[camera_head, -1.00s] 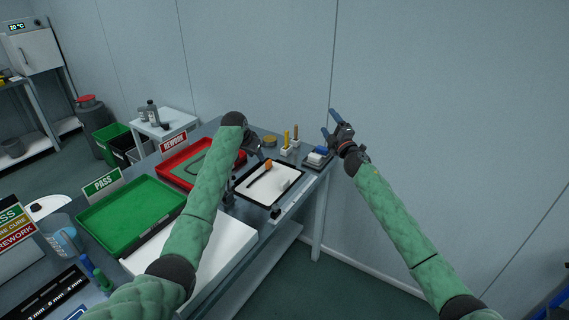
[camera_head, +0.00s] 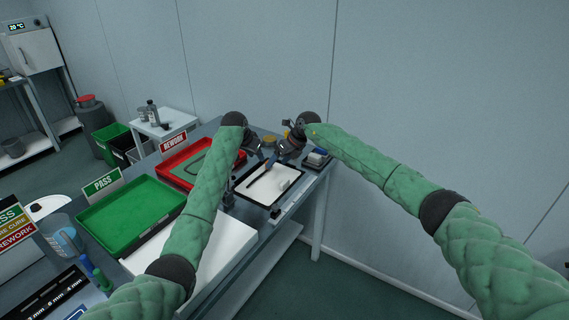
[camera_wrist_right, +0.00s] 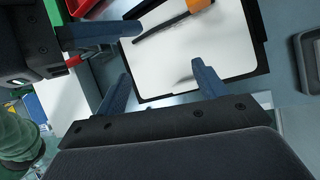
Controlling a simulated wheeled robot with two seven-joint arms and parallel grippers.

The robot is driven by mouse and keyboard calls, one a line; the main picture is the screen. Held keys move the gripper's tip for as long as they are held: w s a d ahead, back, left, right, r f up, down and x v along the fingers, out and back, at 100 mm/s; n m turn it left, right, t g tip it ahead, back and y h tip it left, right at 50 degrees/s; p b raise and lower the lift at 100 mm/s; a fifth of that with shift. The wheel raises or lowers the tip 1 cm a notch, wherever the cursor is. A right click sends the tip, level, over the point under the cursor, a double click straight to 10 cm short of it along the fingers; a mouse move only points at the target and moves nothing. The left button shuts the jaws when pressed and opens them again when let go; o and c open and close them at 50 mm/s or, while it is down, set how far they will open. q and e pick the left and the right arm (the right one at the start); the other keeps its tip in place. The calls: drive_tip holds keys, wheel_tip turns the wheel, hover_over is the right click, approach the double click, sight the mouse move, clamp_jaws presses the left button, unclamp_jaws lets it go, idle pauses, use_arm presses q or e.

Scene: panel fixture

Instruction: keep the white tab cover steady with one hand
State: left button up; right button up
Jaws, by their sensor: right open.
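A white panel (camera_head: 276,183) lies flat in a black frame on the bench, with a black strip on it; it also shows in the right wrist view (camera_wrist_right: 222,45). The strip (camera_wrist_right: 165,25) ends in an orange piece (camera_wrist_right: 198,5). I cannot make out a separate white tab cover on the panel.
A red REWORK tray (camera_head: 176,166) and a green PASS tray (camera_head: 130,215) stand left of the panel. A wall is close behind the bench.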

sight(284, 181)
drive_tip(key=n+h, duration=0.1)
drive_tip(key=h, duration=0.1)
drive_tip(key=s+d+g+h, duration=0.1)
drive_tip(key=h, duration=0.1)
drive_tip(key=d+n+h, duration=0.1)
drive_tip(key=h, duration=0.1)
drive_tip(key=shift+s+n, duration=0.25)
drive_tip(key=shift+n, duration=0.05)
drive_tip(key=shift+a+f, duration=0.1)
drive_tip(key=shift+f, duration=3.8)
